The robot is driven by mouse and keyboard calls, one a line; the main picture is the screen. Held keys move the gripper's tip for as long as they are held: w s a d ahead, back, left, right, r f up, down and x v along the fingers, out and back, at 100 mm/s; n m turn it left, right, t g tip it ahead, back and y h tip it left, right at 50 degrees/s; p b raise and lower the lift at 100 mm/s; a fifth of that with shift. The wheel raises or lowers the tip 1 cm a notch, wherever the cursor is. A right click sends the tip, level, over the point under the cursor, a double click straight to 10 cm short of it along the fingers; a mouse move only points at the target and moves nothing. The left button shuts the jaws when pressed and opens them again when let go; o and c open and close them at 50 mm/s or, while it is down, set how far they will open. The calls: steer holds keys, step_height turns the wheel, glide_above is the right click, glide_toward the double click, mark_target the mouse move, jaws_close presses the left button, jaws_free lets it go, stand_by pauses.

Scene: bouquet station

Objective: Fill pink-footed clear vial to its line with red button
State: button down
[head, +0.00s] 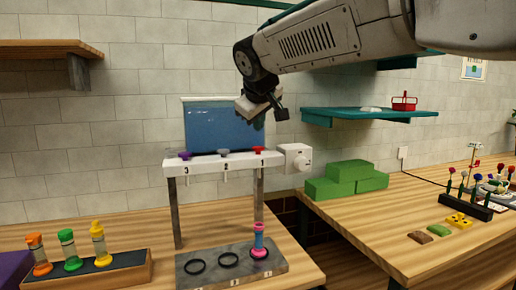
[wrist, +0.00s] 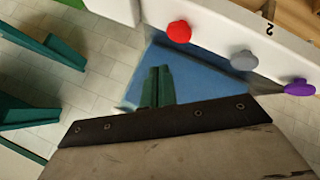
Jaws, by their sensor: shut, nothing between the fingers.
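The pink-footed vial (head: 259,241) stands upright on the grey base plate (head: 231,277) at its right-hand place, below the spout labelled 1. Its body looks blue; I cannot make out its line or the level. The red button (head: 258,150) sits on top of the white dispenser bar above the vial; it also shows in the wrist view (wrist: 179,32). My gripper (head: 258,122) is shut and empty, above the bar and in front of the blue tank. In the wrist view its green fingers (wrist: 158,85) are together, apart from the red button.
A grey button (head: 223,153) and a purple button (head: 185,156) share the bar. The blue tank (head: 215,128) stands behind it, and a white knob box (head: 295,158) is at its right end. Green blocks (head: 346,182) and a teal shelf (head: 345,114) lie to the right.

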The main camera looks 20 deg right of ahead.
steer(key=shift+r, duration=1.15)
stand_by(0.6)
steer(key=s+d+f+m+g+y, duration=0.1)
steer(key=s+f+g, duration=0.1)
steer(key=s+f, duration=0.6)
steer(key=s+d+f+m+g+y, duration=0.1)
steer(key=s+f+m+g, duration=0.1)
steer(key=s+f, duration=0.7)
steer(key=s+d+f+m+g, duration=0.1)
steer(key=s+f, duration=0.7)
steer(key=s, duration=1.2)
steer(key=shift+d+f+m+g+y, duration=0.2)
steer(key=shift+m+g+y, duration=0.2)
steer(key=shift+m+g, duration=0.55)
steer(key=shift+n+g, duration=0.25)
